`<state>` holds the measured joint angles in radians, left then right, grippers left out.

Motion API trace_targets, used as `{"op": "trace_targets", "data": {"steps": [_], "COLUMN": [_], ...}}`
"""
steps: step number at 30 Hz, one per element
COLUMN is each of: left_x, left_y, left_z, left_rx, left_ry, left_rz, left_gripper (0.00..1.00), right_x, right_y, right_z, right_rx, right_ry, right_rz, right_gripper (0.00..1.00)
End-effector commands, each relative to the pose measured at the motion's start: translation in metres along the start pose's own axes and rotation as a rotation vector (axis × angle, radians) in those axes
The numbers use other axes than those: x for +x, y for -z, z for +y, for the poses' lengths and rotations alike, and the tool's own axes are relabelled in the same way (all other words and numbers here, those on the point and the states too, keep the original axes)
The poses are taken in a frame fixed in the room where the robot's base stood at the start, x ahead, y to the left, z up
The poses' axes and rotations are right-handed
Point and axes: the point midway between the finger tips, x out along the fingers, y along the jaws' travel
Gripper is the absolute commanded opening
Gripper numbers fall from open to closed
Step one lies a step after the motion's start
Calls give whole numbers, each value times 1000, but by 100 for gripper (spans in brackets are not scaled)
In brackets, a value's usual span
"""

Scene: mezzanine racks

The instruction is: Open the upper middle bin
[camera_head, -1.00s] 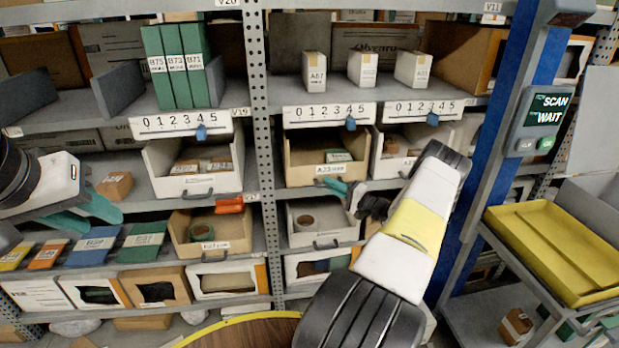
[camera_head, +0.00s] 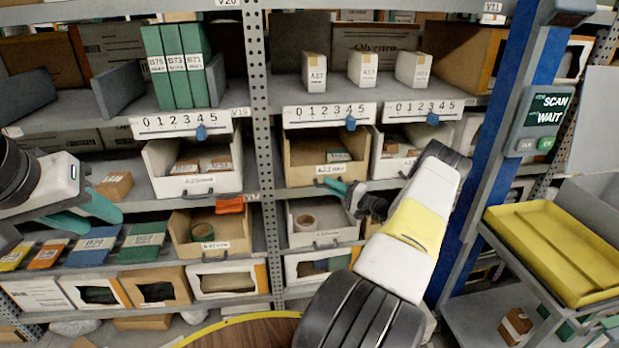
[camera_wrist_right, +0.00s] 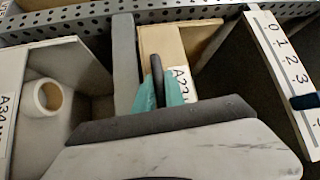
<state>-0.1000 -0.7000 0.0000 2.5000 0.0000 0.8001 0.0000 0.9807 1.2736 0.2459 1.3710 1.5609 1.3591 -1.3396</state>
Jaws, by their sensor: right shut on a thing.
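The upper middle bin (camera_head: 290,172) is a tan open-front bin with a white label and a small green-and-white box inside. It sits on the middle shelf, under the number strip. My right gripper (camera_head: 333,186) is at its front, with teal fingers shut on the dark handle (camera_wrist_right: 157,78) below the label. The right wrist view shows the fingers (camera_wrist_right: 160,95) on either side of this handle, beside the tan bin front (camera_wrist_right: 160,42). My left gripper (camera_head: 95,212) is at the left, its two teal fingers apart and empty, in front of the shelves.
A white bin (camera_head: 298,238) with a tape roll sits directly below. Other bins stand to the left (camera_head: 160,185) and right (camera_head: 382,172). A perforated post (camera_head: 262,130) runs just left of the bin. A blue column (camera_head: 490,160) and yellow tray (camera_head: 560,245) stand at the right.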

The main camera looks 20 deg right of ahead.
Motion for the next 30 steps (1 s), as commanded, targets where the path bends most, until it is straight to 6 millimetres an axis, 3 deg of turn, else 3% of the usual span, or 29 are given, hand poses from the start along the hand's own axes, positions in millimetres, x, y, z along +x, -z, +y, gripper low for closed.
{"op": "trace_targets", "data": {"steps": [11,16,23,30], "left_x": [0,0,0,0], "left_y": [0,0,0,0], "left_z": [0,0,0,0], "left_rx": [0,0,0,0], "left_ry": [0,0,0,0], "left_rz": [0,0,0,0], "left_gripper": [36,36,36,36], "right_x": [-2,-12,-46,-92], "right_y": [-2,-11,-44,-90], "right_z": [1,-2,-10,-22], "right_rx": [2,4,7,7], "right_ry": [-3,-3,-5,-4], "right_rz": [0,1,3,3], "right_gripper": [0,0,0,0]}}
